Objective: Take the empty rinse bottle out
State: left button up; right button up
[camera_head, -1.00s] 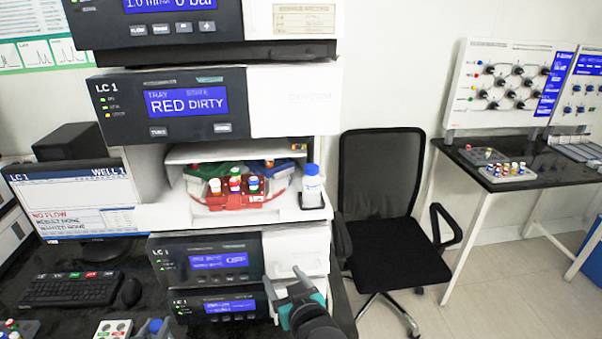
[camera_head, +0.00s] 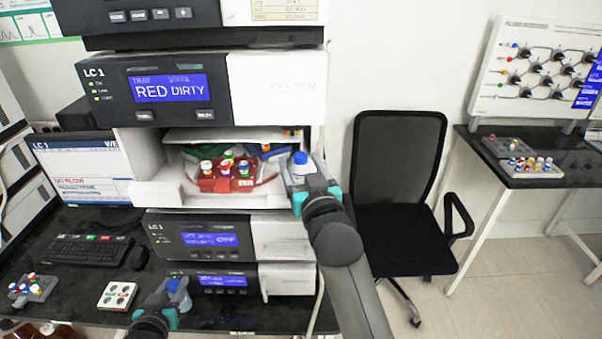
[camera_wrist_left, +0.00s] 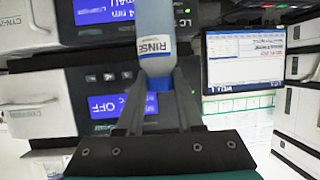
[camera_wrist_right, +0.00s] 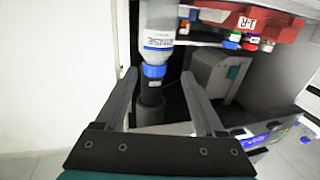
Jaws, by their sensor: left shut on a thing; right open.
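A rinse bottle (camera_head: 300,168) with a blue cap stands upright at the right end of the white shelf, beside the tray. The right wrist view shows this bottle (camera_wrist_right: 159,40), labelled RINSE. My right gripper (camera_head: 306,192) is open, with its fingers to either side of the bottle's line and not closed on it. My left gripper (camera_head: 171,294) is shut on another rinse bottle, held low in front of the instrument stack. That bottle (camera_wrist_left: 155,45) shows a RINSE label and blue cap in the left wrist view. How full each bottle is, I cannot tell.
A red rack (camera_head: 227,183) of capped vials sits in the open tray bay. The display (camera_head: 170,89) reads "RED DIRTY". A white block (camera_head: 117,295) and a vial rack (camera_head: 32,288) lie on the black bench. A chair (camera_head: 402,200) stands to the right.

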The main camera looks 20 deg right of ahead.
jog(key=shift+w+d+f+p, duration=0.1)
jog(key=shift+w+d+p, duration=0.1)
jog(key=shift+w, duration=0.9)
jog(key=shift+w+d+f+p, duration=0.1)
jog(key=shift+w+d+f, duration=0.05)
jog(key=shift+w, duration=1)
jog(key=shift+w+d+f+p, duration=0.1)
jog(key=shift+w+d, duration=0.1)
jog(key=shift+w, duration=0.9)
jog(key=shift+c, duration=0.3)
jog(key=c, duration=1)
